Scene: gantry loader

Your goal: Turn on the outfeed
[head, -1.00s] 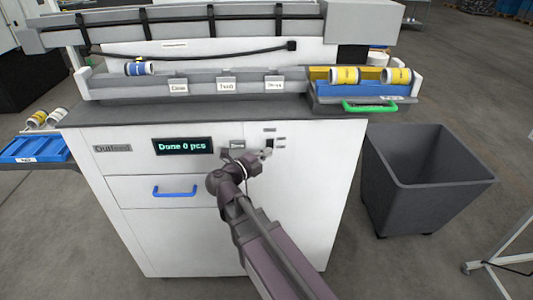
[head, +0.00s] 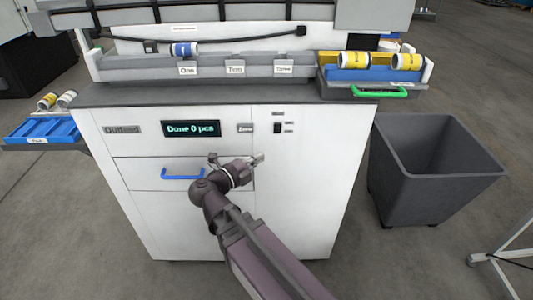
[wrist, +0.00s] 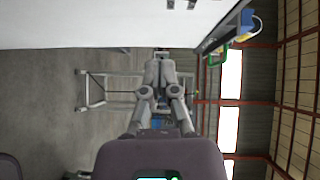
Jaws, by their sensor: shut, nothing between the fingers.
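The white outfeed cabinet (head: 305,190) has an "Outfeed" label (head: 122,130) and a lit display (head: 191,128) reading "Done 0 pcs". A small black switch (head: 277,127) sits on its front at the upper right, with small labels around it. Its position, on or off, is too small to tell. A "Zero" plate (head: 245,128) is left of the switch. My gripper (head: 260,158) is below and slightly left of the switch, apart from it. In the wrist view my gripper (wrist: 160,55) is shut and empty, beside the white cabinet face (wrist: 100,22).
A blue drawer handle (head: 182,175) is left of my gripper. A grey bin (head: 435,185) stands right.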

